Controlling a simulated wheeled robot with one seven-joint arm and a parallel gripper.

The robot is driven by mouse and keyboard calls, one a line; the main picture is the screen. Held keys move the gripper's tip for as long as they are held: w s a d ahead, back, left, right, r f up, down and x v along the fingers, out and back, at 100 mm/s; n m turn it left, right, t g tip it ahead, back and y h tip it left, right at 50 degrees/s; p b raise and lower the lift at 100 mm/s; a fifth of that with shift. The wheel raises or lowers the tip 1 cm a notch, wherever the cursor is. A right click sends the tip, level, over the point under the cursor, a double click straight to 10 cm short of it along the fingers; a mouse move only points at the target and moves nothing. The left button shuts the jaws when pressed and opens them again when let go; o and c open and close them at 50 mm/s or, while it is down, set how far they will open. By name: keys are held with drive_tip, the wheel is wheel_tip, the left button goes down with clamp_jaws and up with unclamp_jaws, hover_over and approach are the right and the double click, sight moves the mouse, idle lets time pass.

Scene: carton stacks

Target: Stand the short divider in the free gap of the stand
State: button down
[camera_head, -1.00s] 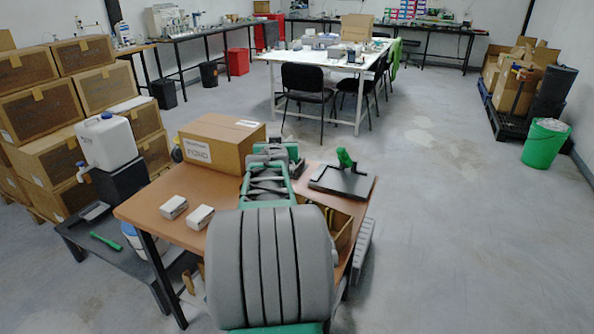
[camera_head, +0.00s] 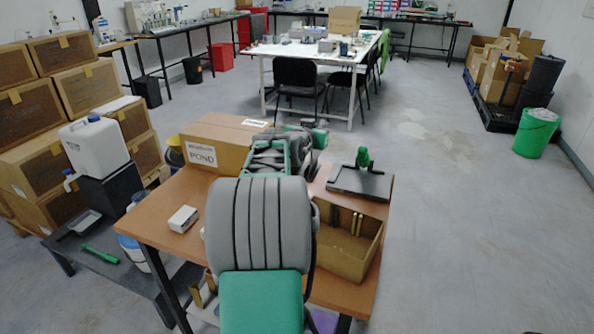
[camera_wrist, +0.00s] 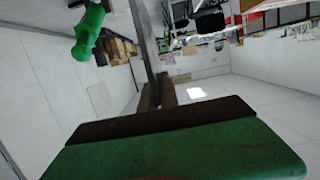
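In the head view my grey and green arm reaches over the brown table (camera_head: 165,217). My gripper is hidden behind or blends into the arm's far end there. In the wrist view a large green part with a dark brown edge (camera_wrist: 165,122) fills the bottom and looks like part of my gripper. Its opening is unclear. An open cardboard box (camera_head: 345,262) on the table's right holds a few narrow upright brown and brass-coloured pieces (camera_head: 356,224). A black flat base (camera_head: 350,183) bears a green upright part (camera_head: 363,158). I cannot pick out the short divider or the stand for certain.
A closed carton marked POND (camera_head: 212,145) stands at the table's back left. A small white box (camera_head: 183,219) lies left of my arm. A low dark bench (camera_head: 95,268) with a white canister (camera_head: 95,147) is at left.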

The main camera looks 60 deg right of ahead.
drive_tip(key=w+d+f+p, duration=0.1)
drive_tip(key=w+d+f, duration=0.2)
drive_tip(key=d+f, duration=0.3)
drive_tip(key=w+d+f+p, duration=0.1)
drive_tip(key=w+d+f, duration=0.3)
drive_tip(key=d+f, duration=0.2)
drive_tip(key=shift+w+f+p, duration=0.25)
drive_tip(key=shift+f+p, duration=0.1)
drive_tip(key=shift+f, duration=0.5)
drive_tip(key=shift+f, duration=0.2)
drive_tip(key=c, duration=1.6)
unclamp_jaws()
drive_tip(key=shift+r, duration=0.1)
